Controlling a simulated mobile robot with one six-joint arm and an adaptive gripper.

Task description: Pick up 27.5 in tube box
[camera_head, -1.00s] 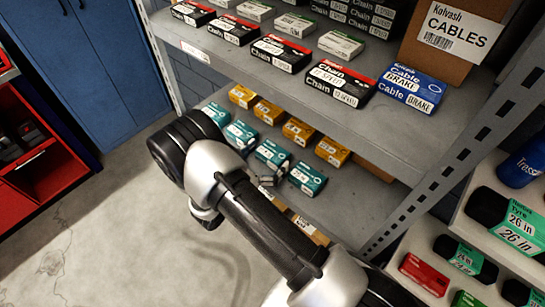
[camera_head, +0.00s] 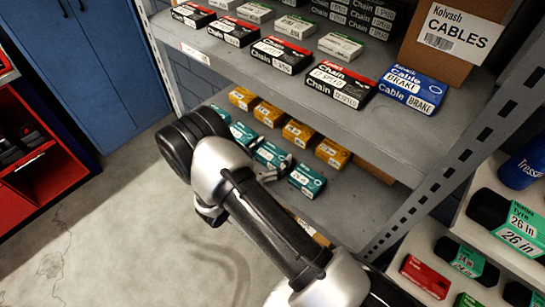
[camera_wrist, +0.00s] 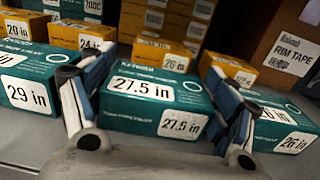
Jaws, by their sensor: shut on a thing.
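The 27.5 in tube box (camera_wrist: 152,105) is teal with white size labels. It sits in the middle of the wrist view, in the front row of a shelf. My gripper (camera_wrist: 156,80) has one finger on each side of it and is shut on it. The box looks upright, at shelf level; I cannot tell whether it is lifted. In the head view the box (camera_head: 270,154) is partly hidden by my gripper (camera_head: 277,169).
A teal 29 in box (camera_wrist: 30,90) stands close on the left and a teal 26 in box (camera_wrist: 285,125) close on the right. Yellow boxes (camera_wrist: 163,55) stand right behind. An upper shelf (camera_head: 300,85) with chain boxes overhangs. A perforated upright (camera_head: 455,165) is at right.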

